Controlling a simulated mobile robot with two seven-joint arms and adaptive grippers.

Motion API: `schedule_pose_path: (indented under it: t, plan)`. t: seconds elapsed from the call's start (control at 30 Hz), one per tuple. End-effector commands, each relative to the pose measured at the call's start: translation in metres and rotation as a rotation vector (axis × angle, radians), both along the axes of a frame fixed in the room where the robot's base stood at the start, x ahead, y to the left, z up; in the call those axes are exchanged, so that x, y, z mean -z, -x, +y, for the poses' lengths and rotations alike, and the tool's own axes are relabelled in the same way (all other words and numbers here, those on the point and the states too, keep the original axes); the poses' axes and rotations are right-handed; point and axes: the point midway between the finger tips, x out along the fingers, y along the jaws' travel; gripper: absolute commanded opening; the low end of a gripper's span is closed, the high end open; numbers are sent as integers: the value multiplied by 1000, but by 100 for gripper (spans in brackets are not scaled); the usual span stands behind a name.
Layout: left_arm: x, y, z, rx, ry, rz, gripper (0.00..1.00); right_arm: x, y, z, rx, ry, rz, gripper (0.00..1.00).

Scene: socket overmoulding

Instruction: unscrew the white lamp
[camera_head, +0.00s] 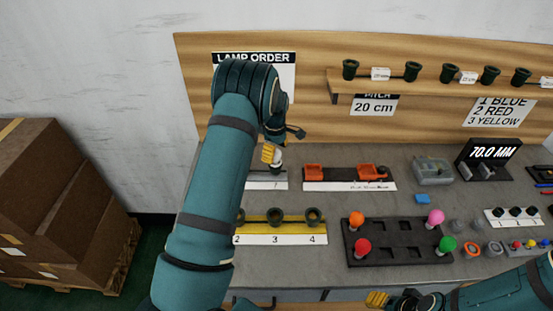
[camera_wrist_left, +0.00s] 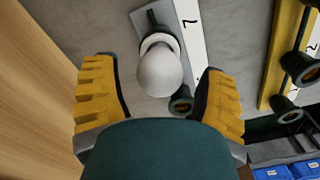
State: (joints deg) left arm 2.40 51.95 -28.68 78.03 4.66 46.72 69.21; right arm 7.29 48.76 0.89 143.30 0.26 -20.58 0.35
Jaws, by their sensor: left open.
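The white lamp (camera_wrist_left: 160,72) stands in a dark socket on a pale strip (camera_wrist_left: 190,35) in the left wrist view. My left gripper (camera_wrist_left: 160,105) is open, its yellow fingers apart on either side of the lamp, with visible gaps to it. In the head view, the lamp (camera_head: 278,156) shows only in small part beside my left gripper (camera_head: 270,153), above the strip at the back left of the bench. My right gripper (camera_head: 378,299) is at the front edge, partly cut off; its jaw opening is unclear.
A yellow numbered rail (camera_head: 262,239) with dark sockets lies in front. A black tray (camera_head: 390,255) holds orange, pink, red and green lamps. An orange-and-black fixture (camera_head: 345,185) is to the right. A wooden panel (camera_head: 320,125) closes the back.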

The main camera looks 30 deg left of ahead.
Motion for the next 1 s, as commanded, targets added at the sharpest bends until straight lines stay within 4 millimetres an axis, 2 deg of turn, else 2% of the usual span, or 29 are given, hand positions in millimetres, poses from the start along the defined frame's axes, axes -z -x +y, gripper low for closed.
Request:
schedule_pose_path:
  t: [0.3,0.47,0.7,0.87,1.0]
  plan:
    - [1,0,0,342,0,1,72,7,0,0,0,0,0,47]
    - [0,0,0,425,0,0,72,8,0,0,0,0,0,47]
    - [1,0,0,710,0,0,72,12,0,0,0,0,0,47]
    - [0,0,0,792,0,0,72,13,0,0,0,0,0,47]
    - [0,0,1,930,0,-1,72,15,0,0,0,0,0,47]
